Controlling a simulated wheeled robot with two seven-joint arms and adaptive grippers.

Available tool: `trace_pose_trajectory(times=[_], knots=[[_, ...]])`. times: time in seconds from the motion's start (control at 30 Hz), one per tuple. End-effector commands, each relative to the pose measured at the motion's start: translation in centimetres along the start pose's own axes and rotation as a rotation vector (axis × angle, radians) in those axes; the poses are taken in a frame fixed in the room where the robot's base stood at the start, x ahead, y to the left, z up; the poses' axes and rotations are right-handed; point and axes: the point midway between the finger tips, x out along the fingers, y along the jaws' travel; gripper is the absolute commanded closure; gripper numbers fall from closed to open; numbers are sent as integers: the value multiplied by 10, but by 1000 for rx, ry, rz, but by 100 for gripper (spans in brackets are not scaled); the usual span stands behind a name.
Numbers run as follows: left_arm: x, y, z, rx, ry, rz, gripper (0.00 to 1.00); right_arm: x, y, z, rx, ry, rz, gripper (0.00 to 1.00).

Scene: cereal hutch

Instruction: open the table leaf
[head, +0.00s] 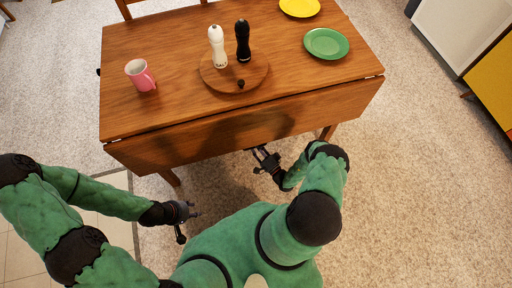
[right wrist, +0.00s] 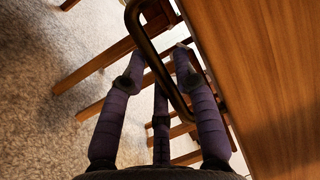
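The wooden table (head: 180,50) has a leaf (head: 215,130) hanging down along its near side. The leaf also fills the right of the right wrist view (right wrist: 270,70). My right gripper (head: 262,156) is at the leaf's lower edge, right of its middle. In the right wrist view its purple fingers (right wrist: 160,95) are spread apart. A dark U-shaped bar (right wrist: 165,75) crosses between the fingers, beside the leaf; I cannot tell whether they touch it. My left gripper (head: 188,214) is low in front of the leaf's left part, apart from it, with fingers apart and empty.
On the tabletop are a pink mug (head: 140,75), a round wooden board (head: 235,75) with a white shaker (head: 217,47) and a black shaker (head: 243,42), a green plate (head: 326,44) and a yellow plate (head: 299,7).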

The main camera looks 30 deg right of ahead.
Motion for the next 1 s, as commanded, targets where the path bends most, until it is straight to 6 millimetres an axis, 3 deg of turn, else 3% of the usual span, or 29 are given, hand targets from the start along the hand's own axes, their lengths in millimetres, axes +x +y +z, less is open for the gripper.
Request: trace_pose_trajectory(times=[0.07, 0.17, 0.2, 0.63, 1.0], knots=[[0, 0, 0, 0, 0, 0, 60, 0, 0, 0, 0, 0, 0, 70], [0, 0, 0, 0, 0, 0, 60, 0, 0, 0, 0, 0, 0, 98], [0, 0, 0, 0, 0, 0, 60, 0, 0, 0, 0, 0, 0, 100], [-11, 4, 0, 0, 0, 0, 60, -11, -5, 4, 15, 2, 32, 100], [-59, 21, 2, 0, 0, 0, 60, -65, -31, 21, 83, 6, 198, 100]])
